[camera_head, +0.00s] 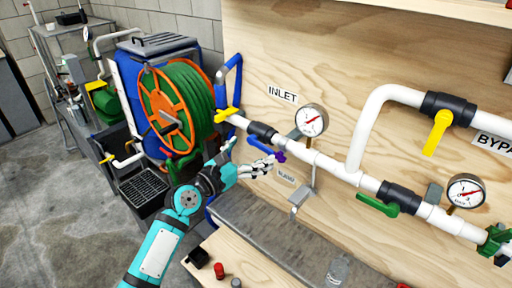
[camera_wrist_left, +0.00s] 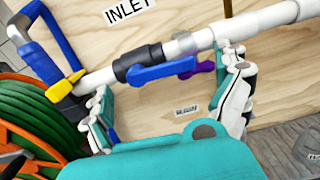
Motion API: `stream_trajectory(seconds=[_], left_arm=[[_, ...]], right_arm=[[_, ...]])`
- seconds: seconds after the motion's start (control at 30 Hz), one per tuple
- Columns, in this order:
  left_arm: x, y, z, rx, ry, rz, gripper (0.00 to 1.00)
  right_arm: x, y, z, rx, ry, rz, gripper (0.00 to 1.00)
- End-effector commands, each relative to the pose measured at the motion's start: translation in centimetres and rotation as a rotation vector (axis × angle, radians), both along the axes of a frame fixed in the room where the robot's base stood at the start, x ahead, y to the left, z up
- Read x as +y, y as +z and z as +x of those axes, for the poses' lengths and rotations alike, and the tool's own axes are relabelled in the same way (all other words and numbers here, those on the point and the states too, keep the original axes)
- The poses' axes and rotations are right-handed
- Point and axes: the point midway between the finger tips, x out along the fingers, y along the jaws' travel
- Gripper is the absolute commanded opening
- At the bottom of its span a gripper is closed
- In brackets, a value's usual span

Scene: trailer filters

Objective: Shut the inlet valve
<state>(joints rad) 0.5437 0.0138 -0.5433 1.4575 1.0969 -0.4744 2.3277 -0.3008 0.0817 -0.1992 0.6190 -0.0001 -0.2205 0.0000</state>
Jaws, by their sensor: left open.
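The inlet valve is a black fitting (camera_head: 262,131) on the white pipe below the INLET label (camera_head: 283,94). Its blue handle (camera_head: 252,145) lies roughly along the pipe. In the left wrist view the black fitting (camera_wrist_left: 140,63) and blue handle (camera_wrist_left: 165,70) show near the middle. My left gripper (camera_head: 262,166) is open just below and in front of the handle. In the left wrist view its fingers (camera_wrist_left: 170,88) are spread wide, one to the left and one to the right of the handle, with nothing held. My right gripper is in neither view.
A small purple handle (camera_head: 281,157) sits just right of the blue one. A gauge (camera_head: 311,120) stands above the pipe. A yellow handle (camera_head: 227,113) and green hose reel (camera_head: 185,100) are to the left. A grey ledge (camera_head: 270,230) runs below.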

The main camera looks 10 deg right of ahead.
Motion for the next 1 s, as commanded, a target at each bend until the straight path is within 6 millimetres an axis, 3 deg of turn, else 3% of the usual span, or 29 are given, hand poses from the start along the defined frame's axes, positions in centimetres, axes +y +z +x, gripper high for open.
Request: stream_trajectory(seconds=[0.2,0.53,1.0], left_arm=[[-1.8,0.0,1.4,-0.001,-0.001,-0.001,1.00],[-2.1,0.0,1.6,0.000,0.000,0.000,1.00],[-2.0,0.0,1.6,0.000,0.000,0.000,0.40]], right_arm=[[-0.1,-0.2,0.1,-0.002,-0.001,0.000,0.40],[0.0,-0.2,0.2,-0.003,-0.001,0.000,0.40],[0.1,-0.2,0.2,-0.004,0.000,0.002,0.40]])
